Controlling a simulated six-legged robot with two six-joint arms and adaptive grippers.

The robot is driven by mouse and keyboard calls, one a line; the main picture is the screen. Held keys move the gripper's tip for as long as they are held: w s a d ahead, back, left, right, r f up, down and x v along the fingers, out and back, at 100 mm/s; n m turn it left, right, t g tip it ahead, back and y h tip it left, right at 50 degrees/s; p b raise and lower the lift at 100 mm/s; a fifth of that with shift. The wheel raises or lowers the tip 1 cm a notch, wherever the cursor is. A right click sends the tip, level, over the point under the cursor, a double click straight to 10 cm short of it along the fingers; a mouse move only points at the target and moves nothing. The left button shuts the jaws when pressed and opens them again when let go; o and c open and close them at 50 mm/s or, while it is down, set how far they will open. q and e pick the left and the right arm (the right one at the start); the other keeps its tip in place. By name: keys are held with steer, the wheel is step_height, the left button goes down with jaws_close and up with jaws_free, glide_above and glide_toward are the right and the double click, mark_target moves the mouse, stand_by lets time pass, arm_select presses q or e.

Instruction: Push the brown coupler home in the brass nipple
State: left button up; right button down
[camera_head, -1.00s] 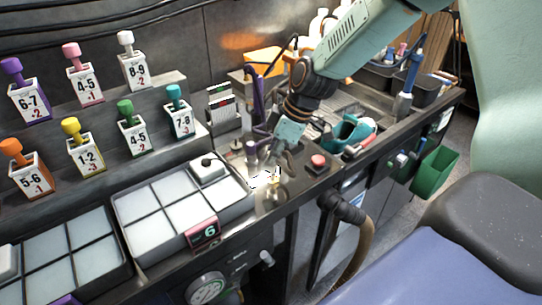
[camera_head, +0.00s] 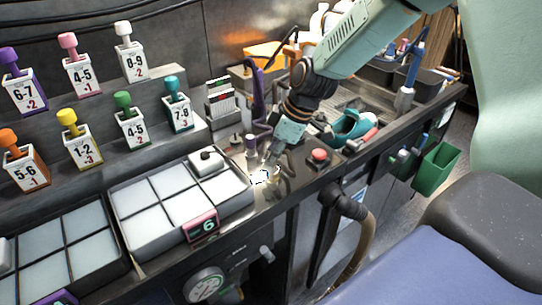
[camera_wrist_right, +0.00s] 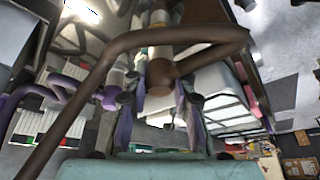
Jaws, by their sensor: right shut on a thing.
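My right gripper (camera_head: 264,168) is low over the bench's front edge, to the right of the tray of white pads, and points down. In the right wrist view the fingers of my right gripper (camera_wrist_right: 159,98) stand on both sides of a brown rounded end, the brown coupler (camera_wrist_right: 160,76), and are shut on it. A brown hose (camera_wrist_right: 112,50) loops across that view and bends back to the coupler. I cannot make out the brass nipple for certain; white glare covers the spot below the fingers in the head view. Whether the coupler is seated cannot be seen. My left gripper is not in view.
A red button (camera_head: 319,156) stands just right of the gripper. The pad tray (camera_head: 128,238) lies to its left. A thick brown hose (camera_head: 368,235) hangs at the bench front. Numbered boxes with coloured knobs fill the back left. A green bin (camera_head: 436,165) hangs at right.

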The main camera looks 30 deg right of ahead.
steer(key=shift+f+b, duration=0.35)
steer(key=shift+f, duration=0.1)
steer(key=c, duration=1)
jaws_free()
steer(key=shift+c, duration=0.2)
steer(key=shift+r, duration=0.1)
steer(key=v, duration=1.2)
